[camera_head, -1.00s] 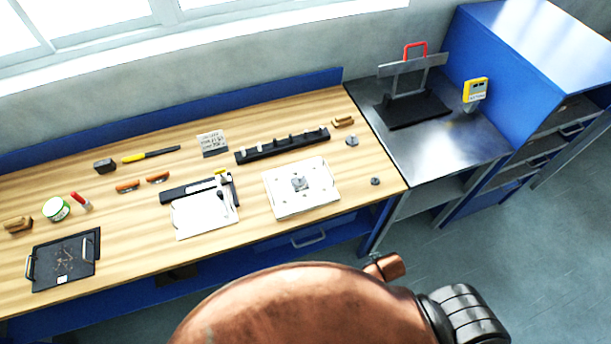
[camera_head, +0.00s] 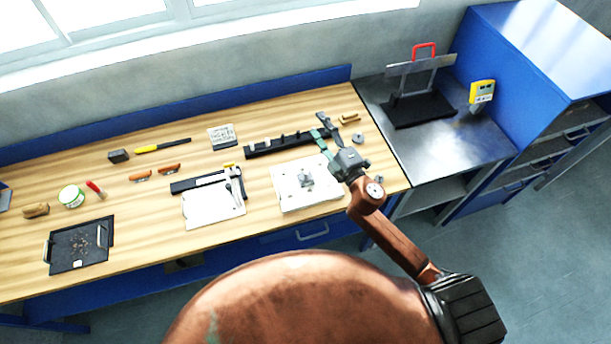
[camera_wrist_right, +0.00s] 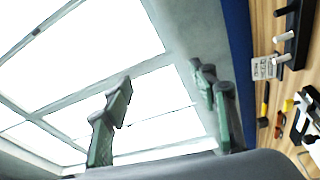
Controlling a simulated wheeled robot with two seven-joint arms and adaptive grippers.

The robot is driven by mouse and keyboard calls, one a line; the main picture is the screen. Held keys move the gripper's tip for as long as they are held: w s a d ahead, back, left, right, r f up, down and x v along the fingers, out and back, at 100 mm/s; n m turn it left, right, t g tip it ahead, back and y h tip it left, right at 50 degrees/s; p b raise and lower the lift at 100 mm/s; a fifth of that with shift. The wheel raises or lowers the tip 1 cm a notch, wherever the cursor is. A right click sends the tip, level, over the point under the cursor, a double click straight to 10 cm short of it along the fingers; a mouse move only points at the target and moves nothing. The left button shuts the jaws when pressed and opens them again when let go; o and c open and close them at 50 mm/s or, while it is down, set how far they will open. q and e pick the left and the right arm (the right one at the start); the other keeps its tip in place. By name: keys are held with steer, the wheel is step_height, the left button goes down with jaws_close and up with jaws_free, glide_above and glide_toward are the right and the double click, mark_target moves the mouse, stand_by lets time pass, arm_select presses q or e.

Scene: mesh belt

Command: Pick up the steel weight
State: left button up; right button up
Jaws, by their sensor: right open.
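A small grey metal piece (camera_head: 358,138), which looks like the steel weight, stands on the wooden bench near its right end. A second small grey piece (camera_head: 379,178) lies nearer the front edge, partly beside my arm. My right gripper (camera_head: 318,126) is open and empty above the bench, left of the first piece, its fingers over the end of the black rack. In the right wrist view its spread fingers (camera_wrist_right: 162,78) show against the window with nothing between them; no weight can be made out there. My left gripper is not in view.
The black rack (camera_head: 262,149) and a white plate (camera_head: 284,197) with a grey block lie near my right gripper. A wooden-handled brush (camera_head: 349,117) lies behind. A steel side table (camera_head: 460,145) with a black stand adjoins on the right. Tools and a black tray (camera_head: 68,260) lie left.

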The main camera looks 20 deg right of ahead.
steer(key=a+r+n+g+y, duration=0.2)
steer(key=a+r+n+y, duration=0.1)
steer(key=a+n+y, duration=0.4)
steer(key=s+a+n+g+y, duration=0.2)
steer(key=a+n+g, duration=0.2)
steer(key=a+n, duration=0.3)
steer(key=n+g+h+p, duration=0.2)
steer(key=n+g+h, duration=0.7)
steer(key=n, duration=0.3)
glide_toward(306, 172)
steer(key=x, duration=0.3)
steer(key=p+x, duration=0.2)
steer(key=x, duration=0.4)
steer(key=shift+a+f, duration=0.15)
steer(key=shift+f, duration=0.25)
steer(key=shift+w+a+f, duration=0.1)
steer(key=shift+w+f, duration=0.1)
steer(key=shift+f, duration=0.1)
